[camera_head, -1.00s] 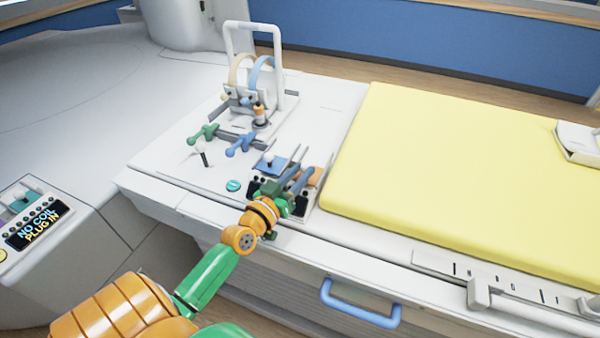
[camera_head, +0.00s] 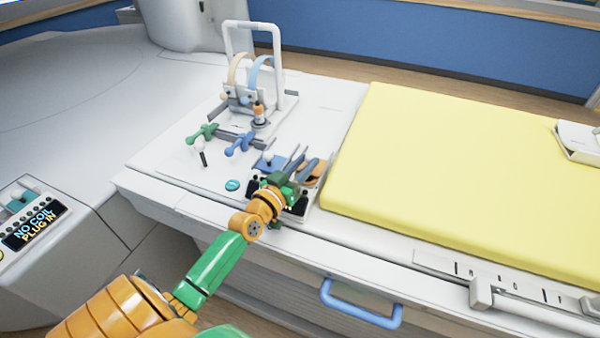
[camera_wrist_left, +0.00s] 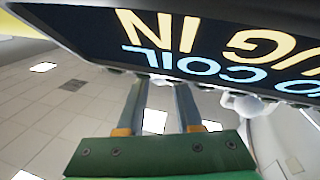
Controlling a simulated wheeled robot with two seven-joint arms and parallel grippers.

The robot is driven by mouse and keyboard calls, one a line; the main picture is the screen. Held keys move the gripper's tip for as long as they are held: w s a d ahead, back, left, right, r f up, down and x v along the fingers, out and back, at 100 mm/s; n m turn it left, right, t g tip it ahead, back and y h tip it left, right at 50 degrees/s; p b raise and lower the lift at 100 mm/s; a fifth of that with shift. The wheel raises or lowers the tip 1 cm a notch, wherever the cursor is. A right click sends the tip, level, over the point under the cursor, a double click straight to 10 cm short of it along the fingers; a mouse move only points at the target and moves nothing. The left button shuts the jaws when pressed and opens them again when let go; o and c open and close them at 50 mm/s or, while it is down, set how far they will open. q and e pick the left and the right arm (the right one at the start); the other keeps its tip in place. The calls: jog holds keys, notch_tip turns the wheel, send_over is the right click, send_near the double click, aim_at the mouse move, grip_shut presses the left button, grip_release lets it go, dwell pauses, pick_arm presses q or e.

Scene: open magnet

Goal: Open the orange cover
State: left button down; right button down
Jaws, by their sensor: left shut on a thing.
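The orange cover (camera_head: 316,173) shows in the head view on the table end, beside the yellow mattress, partly hidden by my gripper's fingers. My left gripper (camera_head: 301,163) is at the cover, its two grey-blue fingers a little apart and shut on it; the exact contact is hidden. In the left wrist view the same fingers (camera_wrist_left: 160,85) point up at a small pale piece beneath a dark display panel (camera_wrist_left: 220,40) lettered "NO COIL PLUG IN". The orange cover does not show clearly there. My right gripper is in neither view.
Blue (camera_head: 240,144) and green (camera_head: 203,134) handles and a white frame (camera_head: 255,60) stand behind. The yellow mattress (camera_head: 440,170) lies close on the right. A blue handle (camera_head: 360,310) is on the front side.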

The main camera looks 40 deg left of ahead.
pick_arm(q)
jog(key=shift+w+f, duration=0.1)
jog(key=shift+w, duration=0.1)
jog(key=c, duration=0.8)
grip_release()
jog(key=shift+s, duration=0.1)
jog(key=shift+c, duration=0.2)
jog(key=shift+o, duration=1.3)
jog(key=shift+s+d, duration=0.1)
jog(key=shift+s, duration=3.35)
